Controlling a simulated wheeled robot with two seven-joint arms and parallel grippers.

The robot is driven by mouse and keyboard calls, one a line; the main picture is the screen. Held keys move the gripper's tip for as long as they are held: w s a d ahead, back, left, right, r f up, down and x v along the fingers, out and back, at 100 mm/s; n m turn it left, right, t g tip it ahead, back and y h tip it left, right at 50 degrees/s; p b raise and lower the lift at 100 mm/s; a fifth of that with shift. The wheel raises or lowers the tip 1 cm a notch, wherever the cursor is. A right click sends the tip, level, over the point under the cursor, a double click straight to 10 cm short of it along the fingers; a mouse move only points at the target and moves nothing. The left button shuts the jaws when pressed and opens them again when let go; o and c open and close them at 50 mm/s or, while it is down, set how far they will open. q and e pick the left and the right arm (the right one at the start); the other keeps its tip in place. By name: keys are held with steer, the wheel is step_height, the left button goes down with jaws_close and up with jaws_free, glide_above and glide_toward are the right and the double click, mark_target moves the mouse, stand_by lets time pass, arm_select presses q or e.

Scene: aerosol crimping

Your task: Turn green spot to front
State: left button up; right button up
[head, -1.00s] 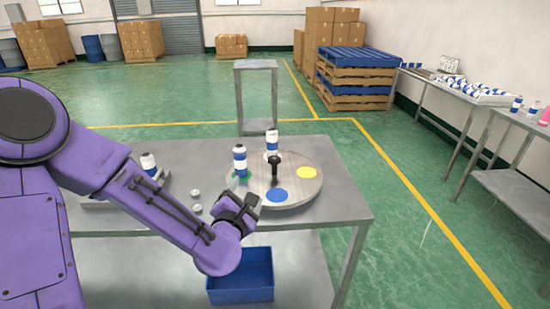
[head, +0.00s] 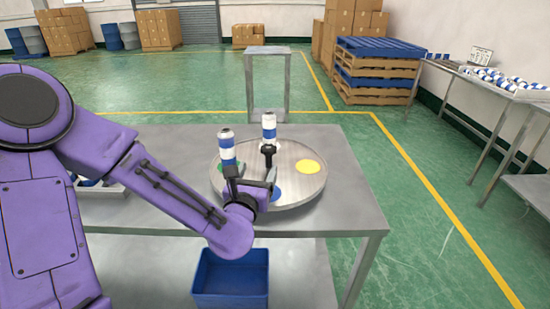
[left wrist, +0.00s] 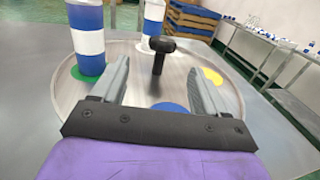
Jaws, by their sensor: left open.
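A round turntable (head: 308,192) stands on the metal table, with a black upright knob (head: 268,151) near its middle. The green spot (head: 238,166) is at the turntable's left, with a blue and white can (head: 227,147) standing on it. A second can (head: 269,130) stands at the back. The yellow spot (head: 308,167) is at the right and the blue spot (head: 277,194) is at the front, partly behind my gripper. My left gripper (head: 252,180) is open and empty over the front of the turntable. In the left wrist view the knob (left wrist: 158,60) stands beyond and between its fingers (left wrist: 157,88).
A blue bin (head: 231,278) sits below the table's front edge. A tray (head: 105,192) with cans is partly hidden behind my left arm. The table's right side (head: 350,190) is clear. Side tables with cans (head: 505,82) stand at the far right.

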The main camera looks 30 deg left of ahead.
mark_target(267, 156)
arm_select(q)
steer(key=x, duration=0.3)
steer(key=p+x, duration=0.1)
steer(key=x, duration=0.3)
steer(key=p+x, duration=0.1)
steer(key=x, duration=0.3)
steer(key=shift+w+d+f, duration=0.2)
steer(key=shift+f, duration=0.15)
jaws_close()
